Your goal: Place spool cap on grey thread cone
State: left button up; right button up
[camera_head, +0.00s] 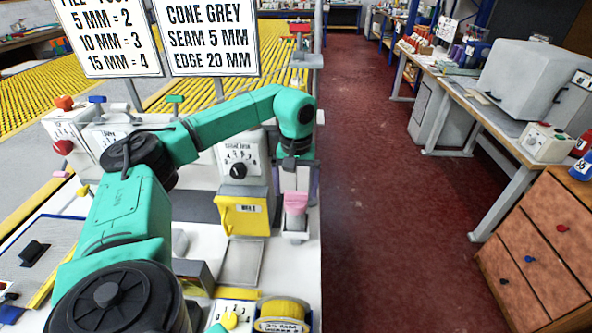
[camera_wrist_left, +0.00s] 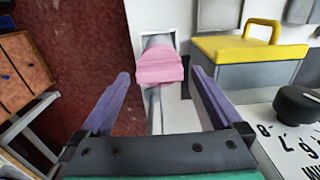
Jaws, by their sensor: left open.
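A pink piece (camera_head: 296,201), which looks like the spool cap, sits on a small pale stand (camera_head: 295,232) at the table's right edge. In the left wrist view the pink piece (camera_wrist_left: 160,66) lies between the fingertips, with a pale rounded part showing just behind it. My left gripper (camera_head: 297,188) points down over the piece. Its purple fingers are open on either side, with gaps showing in the left wrist view (camera_wrist_left: 161,76). I cannot make out a grey thread cone for certain. My right gripper is not in view.
A grey machine with a dial (camera_head: 240,160) and a yellow box (camera_head: 243,215) stand left of the pink piece. A yellow spool (camera_head: 283,315) is at the near edge. A red floor aisle (camera_head: 385,200) lies right of the table. Wooden drawers (camera_head: 535,245) stand beyond it.

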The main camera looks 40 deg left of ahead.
aim_at(296, 192)
pick_arm(q)
notch_tip(296, 192, up, 12)
dwell(0.6)
